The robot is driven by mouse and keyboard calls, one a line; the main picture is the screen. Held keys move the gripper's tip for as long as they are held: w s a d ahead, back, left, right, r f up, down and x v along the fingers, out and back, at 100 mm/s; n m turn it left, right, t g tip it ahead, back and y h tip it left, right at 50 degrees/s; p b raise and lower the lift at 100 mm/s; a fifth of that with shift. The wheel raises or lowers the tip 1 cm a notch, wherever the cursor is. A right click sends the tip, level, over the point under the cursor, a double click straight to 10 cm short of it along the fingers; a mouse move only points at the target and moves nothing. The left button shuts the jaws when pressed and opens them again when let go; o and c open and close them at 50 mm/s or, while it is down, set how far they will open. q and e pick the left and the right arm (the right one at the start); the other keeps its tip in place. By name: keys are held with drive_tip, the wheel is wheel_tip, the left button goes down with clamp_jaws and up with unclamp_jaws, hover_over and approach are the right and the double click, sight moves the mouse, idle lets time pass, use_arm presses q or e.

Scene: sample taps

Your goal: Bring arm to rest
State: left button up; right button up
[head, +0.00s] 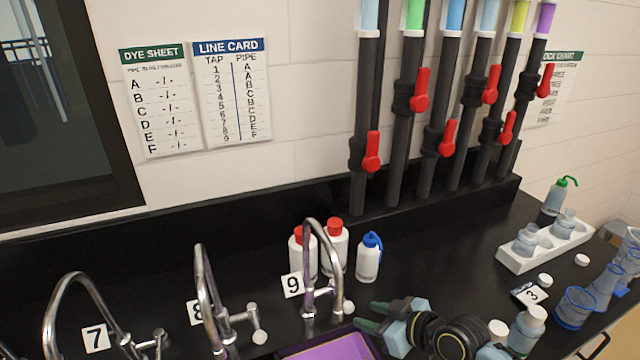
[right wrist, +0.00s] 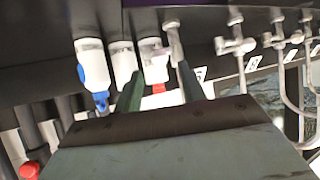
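My right gripper (head: 369,315) comes in from the lower right of the head view. Its two green fingers are apart with nothing between them, just right of the tap marked 9 (head: 310,262) and above the black counter. In the right wrist view the fingers (right wrist: 160,68) also stand apart. A red-capped white bottle (right wrist: 153,62) shows in the background between them, and I cannot tell the distance. My left gripper is not in view.
Taps 8 (head: 210,290) and 7 (head: 70,300) stand to the left. A purple-filled basin (head: 330,348) lies below tap 9. A blue-capped bottle (head: 368,258) stands behind the gripper. A white rack (head: 520,262), a capped jar (head: 526,330) and beakers (head: 574,306) crowd the right.

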drive_tip(key=s+a+f+m+g+h, duration=0.1)
drive_tip(key=s+f+g+h, duration=0.1)
drive_tip(key=s, duration=1)
drive_tip(key=s+d+m+g+h, duration=0.25)
drive_tip(key=s+d, duration=0.25)
drive_tip(key=s, duration=0.3)
drive_tip(key=s+d+m+g+h, duration=0.1)
drive_tip(key=s+d+m+h, duration=0.25)
drive_tip(key=s+d, duration=0.35)
wheel_tip(320, 180, down, 29)
drive_tip(key=s+a+g+b, duration=0.1)
drive_tip(key=s+a+b, duration=0.1)
drive_tip(key=b, duration=0.4)
drive_tip(key=s+d+f+b, duration=0.1)
drive_tip(key=s+f+b, duration=0.1)
drive_tip(key=s+f, duration=0.6)
drive_tip(key=s+d+f+g+b, duration=0.1)
drive_tip(key=s+d+f+b, duration=0.1)
drive_tip(key=s+f, duration=0.6)
wheel_tip(320, 180, down, 6)
drive_tip(key=shift+s+d+r+n+b, duration=0.25)
drive_tip(key=shift+n+b, duration=0.15)
drive_tip(key=shift+b, duration=0.4)
